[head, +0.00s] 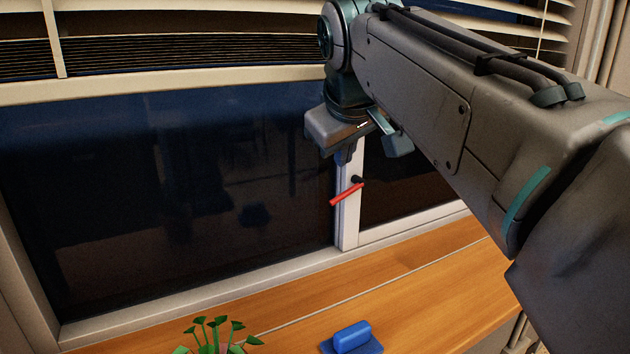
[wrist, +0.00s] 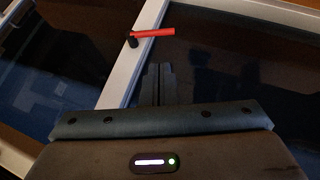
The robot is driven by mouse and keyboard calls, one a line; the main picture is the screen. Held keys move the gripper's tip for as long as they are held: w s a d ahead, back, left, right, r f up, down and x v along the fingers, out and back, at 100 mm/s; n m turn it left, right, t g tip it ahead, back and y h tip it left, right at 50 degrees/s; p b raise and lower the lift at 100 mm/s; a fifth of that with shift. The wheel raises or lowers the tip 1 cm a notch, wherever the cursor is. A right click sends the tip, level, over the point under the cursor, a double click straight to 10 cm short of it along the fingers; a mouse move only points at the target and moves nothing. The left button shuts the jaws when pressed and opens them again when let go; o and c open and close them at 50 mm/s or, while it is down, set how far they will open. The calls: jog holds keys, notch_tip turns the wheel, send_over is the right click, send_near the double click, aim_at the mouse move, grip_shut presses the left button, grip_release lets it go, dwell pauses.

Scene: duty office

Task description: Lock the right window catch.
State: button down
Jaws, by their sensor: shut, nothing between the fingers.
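The window catch has a red handle (head: 346,194) on a black pivot (head: 357,180), mounted on the pale upright bar (head: 349,220) between two dark panes. In the head view the handle slants down to the left from the pivot. The red handle also shows in the wrist view (wrist: 153,32), with its black pivot (wrist: 132,41) at its left end. My gripper (head: 343,160) is just above the catch, close to the upright bar. In the wrist view its fingers (wrist: 158,68) are together and empty, with a visible gap to the handle.
A wooden sill (head: 400,285) runs below the window. A blue block-like object (head: 352,337) and a green plant (head: 215,335) stand at its front. Horizontal blinds (head: 190,45) hang above the left pane. My arm covers much of the right pane.

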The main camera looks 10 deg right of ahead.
jog(key=shift+r, duration=0.1)
jog(key=x, duration=1)
jog(key=shift+b, duration=0.3)
